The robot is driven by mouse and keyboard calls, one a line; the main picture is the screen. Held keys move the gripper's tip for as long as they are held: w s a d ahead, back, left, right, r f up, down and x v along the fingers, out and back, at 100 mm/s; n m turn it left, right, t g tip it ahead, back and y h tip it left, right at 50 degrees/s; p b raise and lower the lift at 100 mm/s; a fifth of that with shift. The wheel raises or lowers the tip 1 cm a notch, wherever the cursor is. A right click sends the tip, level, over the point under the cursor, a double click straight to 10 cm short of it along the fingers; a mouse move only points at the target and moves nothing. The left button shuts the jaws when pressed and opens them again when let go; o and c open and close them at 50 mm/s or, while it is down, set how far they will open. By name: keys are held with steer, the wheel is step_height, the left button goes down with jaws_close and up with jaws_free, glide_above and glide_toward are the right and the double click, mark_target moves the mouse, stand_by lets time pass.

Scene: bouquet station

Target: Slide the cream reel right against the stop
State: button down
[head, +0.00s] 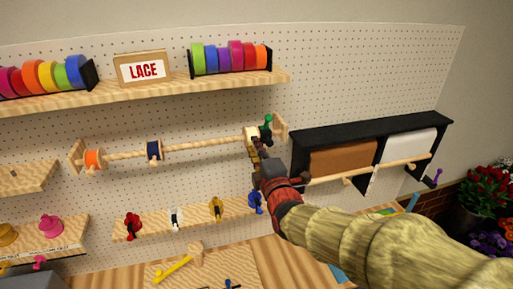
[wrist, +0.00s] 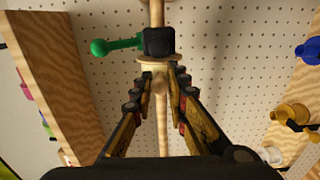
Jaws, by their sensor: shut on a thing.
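The cream reel (head: 250,133) is on the wooden rod (head: 199,146), near its right end. My gripper (head: 256,152) reaches it from below right and is shut on it. In the wrist view the reel (wrist: 156,64) sits between the fingertips (wrist: 157,75), which partly hide it. The black stop (head: 265,133) with a green-knobbed lever is on the rod just right of the reel. In the wrist view the stop (wrist: 159,42) is right above the reel's flange, with no clear gap; I cannot tell whether they touch.
A navy reel (head: 154,150) and an orange reel (head: 93,159) are farther left on the rod. A ribbon shelf (head: 150,92) runs above. A hook rail (head: 185,218) lies below, and a black paper-roll holder (head: 370,138) stands right. The rod between navy and cream reels is clear.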

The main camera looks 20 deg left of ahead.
steer(key=b, duration=0.2)
steer(key=shift+w+d+f+b, duration=0.15)
steer(key=shift+d+b, duration=0.1)
steer(key=shift+b, duration=0.15)
steer(key=c, duration=1.7)
jaws_free()
steer(key=v, duration=1.2)
steer(key=shift+a, duration=0.1)
